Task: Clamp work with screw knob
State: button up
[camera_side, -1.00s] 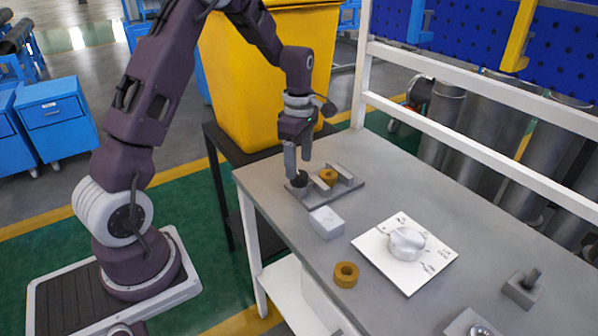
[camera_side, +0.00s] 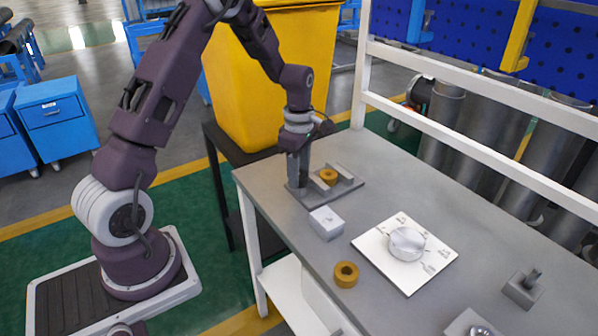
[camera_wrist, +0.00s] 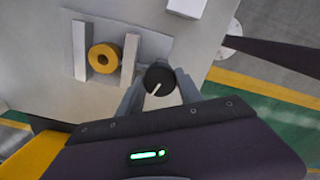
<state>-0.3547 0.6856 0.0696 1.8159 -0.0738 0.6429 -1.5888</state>
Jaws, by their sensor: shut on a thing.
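The clamp fixture (camera_side: 343,190) is a grey plate with upright walls on the table's far left part. A yellow-brown ring (camera_side: 328,176), the work, lies between its walls; in the wrist view the ring (camera_wrist: 104,58) sits between two light bars, the right bar (camera_wrist: 130,60) close to it. The black screw knob (camera_wrist: 159,79), with a white pointer line, is at the fixture's end. My gripper (camera_wrist: 158,92) points down with its fingers on either side of the knob, shut on it. In the side view my gripper (camera_side: 298,178) hides the knob.
A grey block (camera_side: 326,223) stands just in front of the fixture. A second ring (camera_side: 346,274) and a white panel with a dial (camera_side: 406,244) lie nearer. A small block with a peg (camera_side: 524,288) is at right. A yellow bin (camera_side: 265,80) stands behind.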

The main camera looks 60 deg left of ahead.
jog(key=shift+m, duration=0.4)
jog(key=m, duration=0.7)
jog(key=shift+m, duration=0.3)
jog(key=m, duration=0.3)
jog(key=shift+m, duration=0.3)
jog(key=m, duration=0.4)
jog(key=shift+r+m, duration=0.1)
jog(key=shift+m, duration=0.2)
jog(key=m, duration=1.1)
jog(key=shift+m, duration=0.4)
